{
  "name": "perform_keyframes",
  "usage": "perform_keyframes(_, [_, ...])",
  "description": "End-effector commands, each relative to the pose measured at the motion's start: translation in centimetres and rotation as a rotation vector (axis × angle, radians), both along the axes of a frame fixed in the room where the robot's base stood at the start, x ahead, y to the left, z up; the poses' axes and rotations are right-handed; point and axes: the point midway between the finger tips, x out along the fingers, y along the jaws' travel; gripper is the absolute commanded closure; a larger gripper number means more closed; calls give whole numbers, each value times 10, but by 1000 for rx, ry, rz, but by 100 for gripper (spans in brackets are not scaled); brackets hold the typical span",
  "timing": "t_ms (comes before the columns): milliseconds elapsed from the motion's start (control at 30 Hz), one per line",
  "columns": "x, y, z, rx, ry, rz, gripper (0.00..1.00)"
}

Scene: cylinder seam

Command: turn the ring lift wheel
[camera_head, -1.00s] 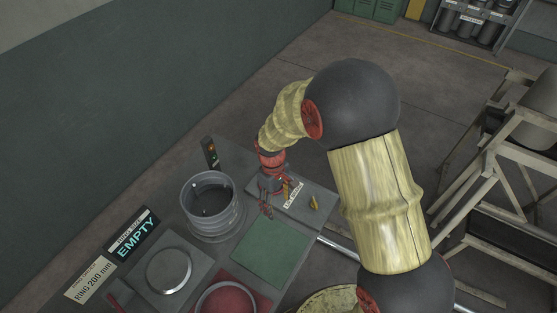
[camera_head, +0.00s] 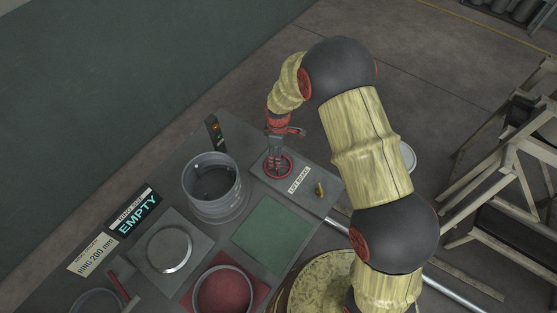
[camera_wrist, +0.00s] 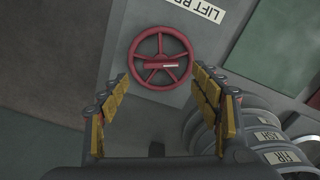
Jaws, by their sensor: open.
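The ring lift wheel is a red spoked handwheel (camera_head: 285,168) on a grey plate beside the "LIFT BRAKE" label (camera_head: 299,180). In the wrist view the wheel (camera_wrist: 160,58) lies beyond the fingertips, seen face on, with a lighter mark on its bar. My gripper (camera_head: 275,162) is over the wheel in the head view. In the wrist view my gripper (camera_wrist: 160,82) is open, with a yellow-padded finger on each side and nothing between them. I cannot tell whether the fingertips touch the rim.
A grey ringed cylinder (camera_head: 213,190) stands left of the wheel. A small yellow lever (camera_head: 319,189) sits right of the label. A green pad (camera_head: 271,226), a red pad with a ring (camera_head: 222,292) and an "EMPTY" display (camera_head: 138,214) are nearby.

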Motion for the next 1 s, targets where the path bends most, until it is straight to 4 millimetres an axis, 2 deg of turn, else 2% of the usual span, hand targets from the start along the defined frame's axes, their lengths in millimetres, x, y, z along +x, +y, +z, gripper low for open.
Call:
perform_keyframes(33, [-2,0,-10,-2,5,0,36])
perform_keyframes(200, [-2,-1,-36,-2,5,-1,36])
perform_keyframes(400, [-1,0,-54,0,2,-2,36])
perform_keyframes(733, [-1,0,-57,0,2,-2,36])
perform_keyframes(1000, [-1,0,-57,0,2,-2,52])
